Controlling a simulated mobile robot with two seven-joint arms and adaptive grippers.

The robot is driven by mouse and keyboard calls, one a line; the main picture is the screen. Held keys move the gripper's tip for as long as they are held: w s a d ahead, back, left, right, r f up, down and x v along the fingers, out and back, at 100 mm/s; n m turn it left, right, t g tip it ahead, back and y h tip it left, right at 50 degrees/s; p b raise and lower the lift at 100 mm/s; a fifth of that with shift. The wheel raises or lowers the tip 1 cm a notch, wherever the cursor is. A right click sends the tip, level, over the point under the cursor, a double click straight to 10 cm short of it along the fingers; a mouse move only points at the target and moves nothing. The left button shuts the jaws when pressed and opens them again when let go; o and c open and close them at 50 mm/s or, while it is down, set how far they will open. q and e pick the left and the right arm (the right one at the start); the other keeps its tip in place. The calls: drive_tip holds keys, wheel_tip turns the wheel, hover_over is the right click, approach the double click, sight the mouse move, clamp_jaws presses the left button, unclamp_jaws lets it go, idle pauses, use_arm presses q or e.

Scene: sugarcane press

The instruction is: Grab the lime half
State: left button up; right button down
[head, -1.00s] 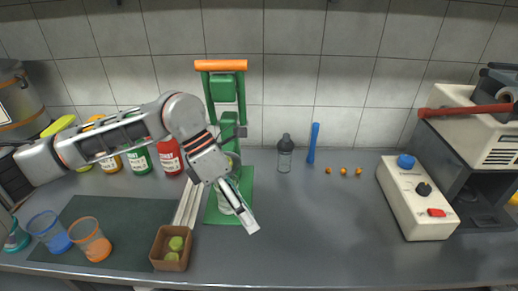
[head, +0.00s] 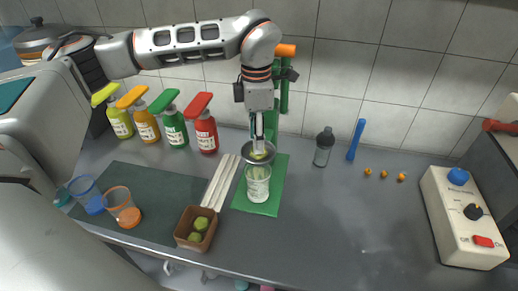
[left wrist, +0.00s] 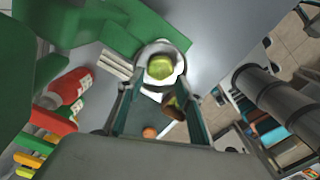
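A green lime half (head: 258,155) sits in the round metal strainer cup (head: 249,149) of the green press (head: 284,172). In the left wrist view the lime half (left wrist: 161,69) shows as a pale green disc inside the round holder. My left gripper (head: 257,139) points straight down just above the lime half. In the left wrist view its two fingers (left wrist: 160,90) are apart, with the lime half just beyond the tips and nothing between them. Whether a fingertip touches the cup cannot be told. My right gripper is not in view.
A white cup (head: 258,186) stands under the strainer. Colored bottles (head: 174,131) stand at the back left. A dark bottle (head: 323,150) stands right of the press.

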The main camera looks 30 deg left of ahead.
use_arm(q)
drive_tip(key=shift+w+d+f, duration=0.1)
drive_tip(key=shift+w+f, duration=0.05)
drive_tip(key=shift+f, duration=1.35)
drive_tip(key=c, duration=0.6)
drive_tip(key=shift+r, duration=0.1)
